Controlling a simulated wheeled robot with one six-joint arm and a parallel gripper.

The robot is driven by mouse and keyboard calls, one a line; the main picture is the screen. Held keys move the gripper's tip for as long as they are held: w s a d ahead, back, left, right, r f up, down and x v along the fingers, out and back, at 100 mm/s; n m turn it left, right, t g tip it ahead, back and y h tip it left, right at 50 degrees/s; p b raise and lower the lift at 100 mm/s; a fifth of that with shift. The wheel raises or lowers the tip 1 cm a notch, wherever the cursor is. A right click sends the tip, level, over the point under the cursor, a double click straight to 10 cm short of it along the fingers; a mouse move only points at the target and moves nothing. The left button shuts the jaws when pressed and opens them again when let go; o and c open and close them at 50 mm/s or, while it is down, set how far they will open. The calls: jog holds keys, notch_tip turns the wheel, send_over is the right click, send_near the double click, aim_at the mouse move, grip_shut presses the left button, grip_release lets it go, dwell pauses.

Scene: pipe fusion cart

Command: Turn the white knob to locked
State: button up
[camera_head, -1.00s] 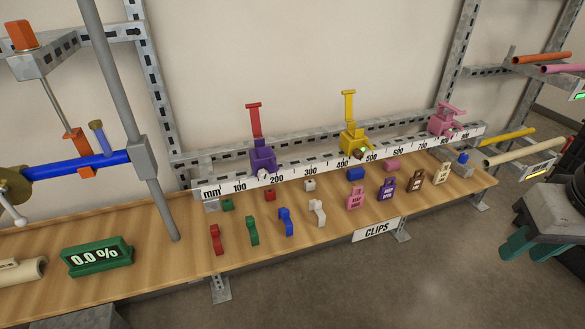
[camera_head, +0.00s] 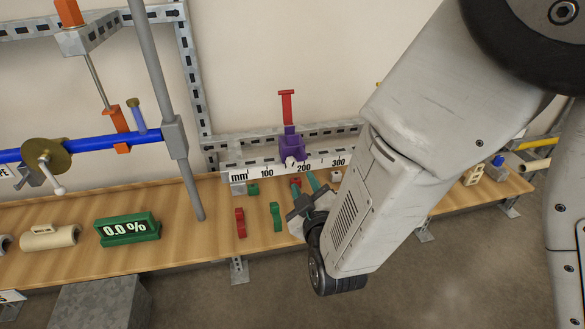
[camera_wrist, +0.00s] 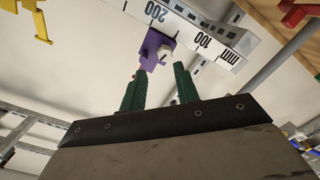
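The white knob (camera_head: 290,162) sits on the front of the purple clamp (camera_head: 292,147), which stands on the millimetre rail (camera_head: 262,170) and has a red upright handle (camera_head: 287,106). In the wrist view the white knob (camera_wrist: 165,53) shows just beyond the fingertips, against the purple body (camera_wrist: 152,43). My gripper (camera_wrist: 158,70) has its two green fingers apart with nothing between them. In the head view my gripper (camera_head: 306,184) is just below and right of the knob, apparently not touching it. The knob's locked mark cannot be made out.
Red (camera_head: 240,222) and green (camera_head: 276,216) clips stand on the bench (camera_head: 185,240). A green display (camera_head: 128,229) reads 0.0 %. A grey post (camera_head: 190,170) stands left of the rail. My arm hides the rail's right part and several clips.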

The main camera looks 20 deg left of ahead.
aim_at(291, 165)
jog(key=shift+n+y, duration=0.3)
jog(key=x, duration=0.7)
jog(key=shift+s+a+f, duration=0.1)
jog(key=shift+a+f, duration=0.05)
jog(key=shift+a, duration=0.35)
grip_shut()
